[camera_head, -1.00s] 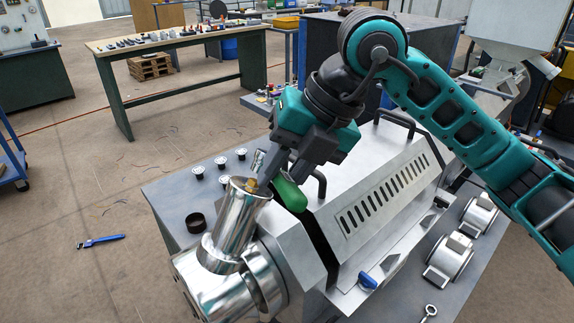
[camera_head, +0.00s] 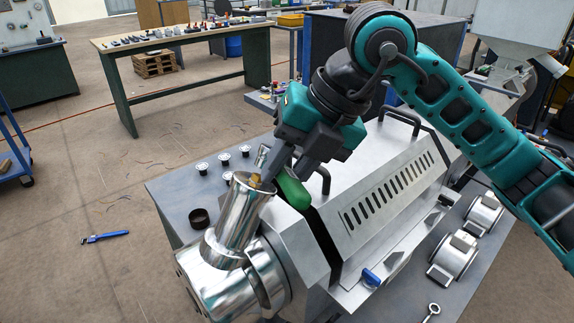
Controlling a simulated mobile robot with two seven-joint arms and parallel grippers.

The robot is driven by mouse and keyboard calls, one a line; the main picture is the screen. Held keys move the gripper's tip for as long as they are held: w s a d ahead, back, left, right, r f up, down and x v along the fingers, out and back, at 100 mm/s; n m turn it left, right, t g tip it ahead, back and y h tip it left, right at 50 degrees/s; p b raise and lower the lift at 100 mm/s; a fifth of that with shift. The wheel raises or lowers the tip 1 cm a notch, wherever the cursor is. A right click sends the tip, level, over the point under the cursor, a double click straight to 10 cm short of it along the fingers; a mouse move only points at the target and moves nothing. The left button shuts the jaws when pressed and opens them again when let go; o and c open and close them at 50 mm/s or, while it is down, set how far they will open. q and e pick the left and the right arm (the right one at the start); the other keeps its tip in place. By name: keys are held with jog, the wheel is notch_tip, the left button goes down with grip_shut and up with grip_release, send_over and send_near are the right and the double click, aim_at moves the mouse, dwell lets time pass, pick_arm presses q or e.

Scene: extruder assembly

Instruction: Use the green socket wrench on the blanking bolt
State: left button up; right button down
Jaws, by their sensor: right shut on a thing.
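My right gripper (camera_head: 272,178) is shut on the green socket wrench (camera_head: 293,189). Its green handle sticks out on the right of the fingers, and a metal end (camera_head: 262,156) shows on their left. The fingers are at the rim of the upright shiny metal cylinder of the extruder (camera_head: 240,215). A small brass-coloured piece (camera_head: 255,181), perhaps the blanking bolt, shows at the cylinder's top beside the fingertips. I cannot tell whether the wrench touches it. My left gripper is out of view.
The silver slotted extruder housing (camera_head: 385,205) fills the middle of the grey bench (camera_head: 172,192). Several small round parts and a dark ring (camera_head: 200,218) lie at the bench's left. A blue pipe wrench (camera_head: 105,237) lies on the floor. A ring-ended part (camera_head: 431,310) lies at lower right.

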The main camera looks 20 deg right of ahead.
jog(key=shift+s+a+f+b, duration=0.1)
jog(key=shift+a+f+b, duration=0.2)
jog(key=shift+f+b, duration=0.15)
jog(key=shift+s+a+f+b, duration=0.1)
jog(key=shift+a+f+b, duration=0.25)
jog(key=shift+f, duration=0.2)
jog(key=shift+d+f+b, duration=0.25)
jog(key=shift+f+b, duration=0.05)
jog(key=shift+b, duration=0.25)
jog(key=w+d+f+n+y+b, duration=0.1)
jog(key=d+n+b, duration=0.2)
jog(key=n+b, duration=0.1)
jog(key=w+d+f+n+g+y+b, duration=0.1)
jog(key=d+f+n+y+b, duration=0.1)
jog(key=n+b, duration=0.2)
jog(key=w+d+f+n+y+b, duration=0.2)
jog(key=d+n+b, duration=0.1)
jog(key=n+b, duration=0.2)
jog(key=shift+w+d+f+g, duration=0.1)
jog(key=shift+d+f+g, duration=0.2)
jog(key=shift+g, duration=0.1)
jog(key=shift+s+r, duration=0.2)
jog(key=shift+r, duration=0.05)
dwell(0.3)
jog(key=shift+r, duration=0.15)
jog(key=shift+w+d+r+t, duration=0.1)
jog(key=shift+w+r+t, duration=0.05)
jog(key=shift+r+t, duration=0.15)
dwell(0.5)
